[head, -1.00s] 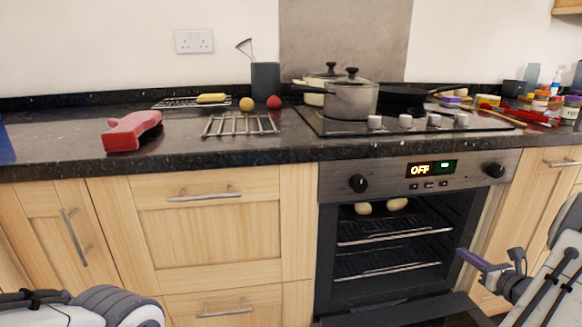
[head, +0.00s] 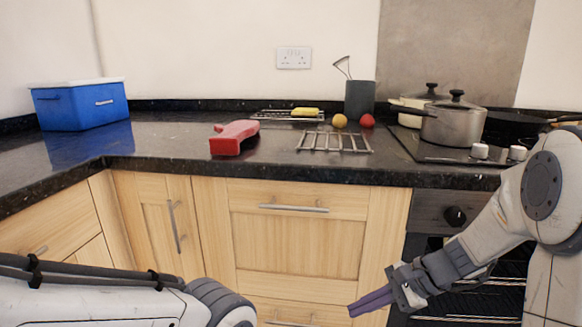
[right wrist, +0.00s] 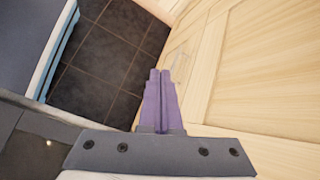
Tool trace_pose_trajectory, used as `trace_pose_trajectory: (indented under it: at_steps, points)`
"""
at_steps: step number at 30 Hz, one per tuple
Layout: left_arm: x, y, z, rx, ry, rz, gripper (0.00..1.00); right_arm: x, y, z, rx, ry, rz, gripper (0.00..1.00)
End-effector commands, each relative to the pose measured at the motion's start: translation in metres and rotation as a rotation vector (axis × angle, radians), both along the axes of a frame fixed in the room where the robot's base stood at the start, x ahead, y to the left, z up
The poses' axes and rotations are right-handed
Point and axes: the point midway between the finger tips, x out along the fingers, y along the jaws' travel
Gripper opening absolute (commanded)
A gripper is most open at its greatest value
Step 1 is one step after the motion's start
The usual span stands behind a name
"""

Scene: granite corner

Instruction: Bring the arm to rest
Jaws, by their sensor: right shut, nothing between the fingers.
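My right gripper (head: 368,305) is in front of the lower cabinet, left of the oven, below the worktop. Its purple fingers are shut with nothing between them. In the right wrist view the closed fingers (right wrist: 159,90) point along the wooden cabinet front, with dark floor tiles beyond. My left arm (head: 100,300) crosses the bottom left of the head view; its gripper is out of view.
The dark granite worktop (head: 170,160) holds a blue box (head: 75,108), a red object (head: 233,137), a metal rack (head: 335,142), and pots (head: 453,125) on the hob. The oven (head: 430,215) is partly hidden behind my right arm. Cabinet handles (head: 295,208) stick out.

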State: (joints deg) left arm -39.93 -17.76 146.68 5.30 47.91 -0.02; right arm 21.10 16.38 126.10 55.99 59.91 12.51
Motion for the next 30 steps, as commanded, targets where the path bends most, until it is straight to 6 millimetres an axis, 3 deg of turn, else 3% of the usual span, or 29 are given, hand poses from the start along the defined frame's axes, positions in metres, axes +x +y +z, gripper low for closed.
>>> trace_pose_trajectory:
  at_steps: [1,6,10,15,26,30]
  points:
    - [0.0,0.0,0.0,0.0,0.0,0.0,1.0,-0.017,0.024,0.002,-0.053,-0.023,0.129,0.0]
    - [0.0,0.0,0.0,0.0,0.0,0.0,1.0,-0.079,0.074,0.003,-0.223,-0.113,0.538,0.0]
    - [0.0,0.0,0.0,0.0,0.0,0.0,1.0,-0.123,0.094,0.003,-0.343,-0.214,0.85,0.0]
    - [0.0,0.0,0.0,0.0,0.0,0.0,1.0,-0.169,0.102,0.002,-0.48,-0.371,1.225,0.0]
    - [0.0,0.0,0.0,0.0,0.0,0.0,1.0,-0.214,0.101,0.005,-0.658,-0.688,1.767,0.0]
    - [0.0,0.0,0.034,0.0,0.0,0.0,1.0,-0.212,0.1,0.039,-0.659,-0.679,1.76,0.0]
